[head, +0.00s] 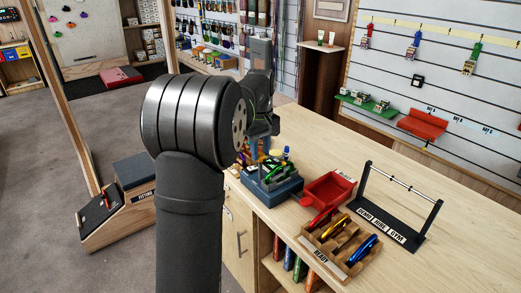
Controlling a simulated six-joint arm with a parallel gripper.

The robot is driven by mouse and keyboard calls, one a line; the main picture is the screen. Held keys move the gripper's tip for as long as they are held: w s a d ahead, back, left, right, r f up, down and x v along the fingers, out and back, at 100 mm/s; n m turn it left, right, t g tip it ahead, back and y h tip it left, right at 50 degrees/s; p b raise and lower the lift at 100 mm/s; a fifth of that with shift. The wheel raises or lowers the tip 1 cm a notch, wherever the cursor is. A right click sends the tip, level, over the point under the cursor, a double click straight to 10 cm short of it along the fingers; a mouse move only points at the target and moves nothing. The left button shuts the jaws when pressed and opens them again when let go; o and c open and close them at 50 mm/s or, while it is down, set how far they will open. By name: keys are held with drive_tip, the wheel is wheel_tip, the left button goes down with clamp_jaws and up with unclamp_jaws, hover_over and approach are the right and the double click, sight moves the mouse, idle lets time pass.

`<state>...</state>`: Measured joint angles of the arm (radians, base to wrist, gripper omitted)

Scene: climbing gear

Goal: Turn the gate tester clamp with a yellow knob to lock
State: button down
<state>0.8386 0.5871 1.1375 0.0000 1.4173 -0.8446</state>
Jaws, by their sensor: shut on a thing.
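The gate tester (284,194) is a blue-grey block on the wooden counter, just right of my arm. Green and dark parts (268,172) sit on its top, and a small blue knob (286,152) stands up at its back. My gripper (257,146) points down over the tester's back left part, partly hidden by my own arm. A little yellow (243,157) shows beside the fingertips, where the yellow knob of the clamp seems to be. The gripper is shut on it. The fingertips are small, and the knob's turn angle cannot be told.
A red tray (329,189) stands right of the tester. In front of it, a wooden box marked READY (337,244) holds red, yellow and blue carabiners. A black rack (396,218) with a bar stands further right. The counter's back right is clear.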

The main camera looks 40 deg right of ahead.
idle(0.4)
drive_tip(key=c, duration=1.1)
unclamp_jaws()
wheel_tip(320, 180, up, 18)
drive_tip(key=shift+f, duration=0.25)
wheel_tip(320, 180, down, 18)
drive_tip(key=shift+r, duration=0.25)
drive_tip(key=shift+r, duration=0.15)
